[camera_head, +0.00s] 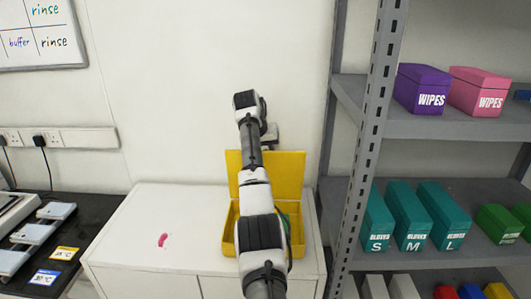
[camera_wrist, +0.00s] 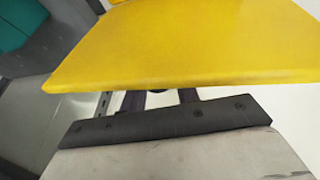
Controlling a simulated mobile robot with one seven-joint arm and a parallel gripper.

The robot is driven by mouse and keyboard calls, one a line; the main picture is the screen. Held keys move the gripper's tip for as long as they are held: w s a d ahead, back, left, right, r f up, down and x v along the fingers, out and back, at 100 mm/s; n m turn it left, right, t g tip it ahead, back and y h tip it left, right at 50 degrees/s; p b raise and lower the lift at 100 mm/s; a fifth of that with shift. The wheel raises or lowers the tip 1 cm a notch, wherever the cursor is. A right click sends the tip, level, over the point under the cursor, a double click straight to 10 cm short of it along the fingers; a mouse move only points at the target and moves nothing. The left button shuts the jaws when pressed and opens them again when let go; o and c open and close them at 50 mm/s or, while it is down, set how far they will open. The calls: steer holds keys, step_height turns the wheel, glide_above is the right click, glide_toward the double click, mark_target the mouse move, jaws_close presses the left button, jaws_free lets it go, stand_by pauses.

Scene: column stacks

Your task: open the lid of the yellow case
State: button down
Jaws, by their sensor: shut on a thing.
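The yellow case (camera_head: 228,238) stands on the white cabinet, with its lid (camera_head: 290,170) raised about upright at the back. Something green shows inside at the right, mostly hidden by my arm. My gripper (camera_head: 270,143) is at the lid's top edge, shut on the lid; my own wrist hides part of it. In the wrist view the lid (camera_wrist: 185,45) is a broad yellow panel across the top. The dark fingers of my gripper (camera_wrist: 160,98) run up to its near edge, and their tips are hidden behind it.
The white cabinet top (camera_head: 190,205) is clear on the left but for a small pink item (camera_head: 162,240). A grey shelf rack (camera_head: 372,120) with boxes stands close on the right. A black bench (camera_head: 75,215) with devices is at the left. The wall is close behind.

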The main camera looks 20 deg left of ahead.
steer(key=c, duration=1.1)
jaws_free()
steer(key=shift+o, duration=0.2)
steer(key=b+v, duration=0.3)
steer(key=v, duration=1)
steer(key=shift+r, duration=0.4)
steer(key=shift+s, duration=0.1)
